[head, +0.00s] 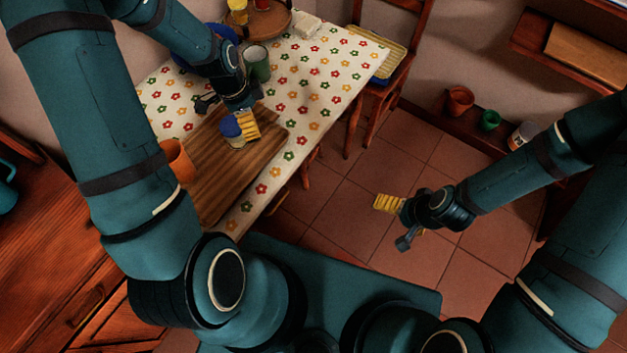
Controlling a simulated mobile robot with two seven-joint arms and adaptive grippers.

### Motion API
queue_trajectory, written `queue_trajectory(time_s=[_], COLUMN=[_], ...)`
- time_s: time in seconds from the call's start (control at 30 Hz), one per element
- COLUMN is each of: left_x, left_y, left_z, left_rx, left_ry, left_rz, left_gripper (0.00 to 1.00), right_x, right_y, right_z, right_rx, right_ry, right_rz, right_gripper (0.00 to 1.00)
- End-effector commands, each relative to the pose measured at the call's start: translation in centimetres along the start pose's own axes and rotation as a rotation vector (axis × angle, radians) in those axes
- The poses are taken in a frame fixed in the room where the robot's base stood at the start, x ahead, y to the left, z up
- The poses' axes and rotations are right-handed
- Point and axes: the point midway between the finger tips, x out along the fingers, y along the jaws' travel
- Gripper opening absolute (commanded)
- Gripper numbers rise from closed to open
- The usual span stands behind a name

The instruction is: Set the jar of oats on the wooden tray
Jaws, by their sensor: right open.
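The jar of oats (237,142), with a blue lid, appears upright on the upper part of the wooden tray (210,190). The tray is a flat brown board on the flowered tablecloth. My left gripper (226,114) is at the jar, its yellow ridged finger pad just right of the lid and its dark finger up and to the left. Its fingers look spread; I cannot tell whether the pad touches the jar. The jar's far side is partly hidden. My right gripper (396,222) is open and empty above the tiled floor, right of the table.
An orange cup (178,160) stands at the tray's left edge. A green-grey mug (257,63) and a round wooden stand (268,24) are farther back. A chair (392,62) stands right of the table. Pots (459,100) sit on a low ledge at right.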

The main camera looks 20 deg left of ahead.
Motion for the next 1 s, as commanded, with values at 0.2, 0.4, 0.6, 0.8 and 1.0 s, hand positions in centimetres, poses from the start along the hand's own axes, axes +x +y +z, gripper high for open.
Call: queue_trajectory(time_s=[0.2, 0.4, 0.6, 0.8, 1.0], left_x=[7.6, 11.3, 12.6, 12.8, 12.8], left_y=[7.3, 13.8, 17.4, 18.1, 18.0], left_z=[-6.5, -9.6, -10.5, -10.7, -10.7], left_rx=[-0.468, -0.879, -1.124, -1.176, -1.173], left_ry=[0.094, 0.139, 0.157, 0.16, 0.161], left_rz=[0.038, 0.084, 0.11, 0.114, 0.114], left_gripper=[1.0, 1.0, 1.0, 1.0, 1.0], right_x=[0.0, 0.0, 0.0, 0.0, 0.0], right_y=[0.0, 0.0, 0.0, 0.0, 0.0], right_z=[0.0, 0.0, 0.0, 0.0, 0.0], right_rx=[0.0, 0.0, 0.0, 0.0, 0.0], right_ry=[0.0, 0.0, 0.0, 0.0, 0.0], right_rz=[0.0, 0.0, 0.0, 0.0, 0.0], right_gripper=[1.0, 1.0, 1.0, 1.0, 1.0])
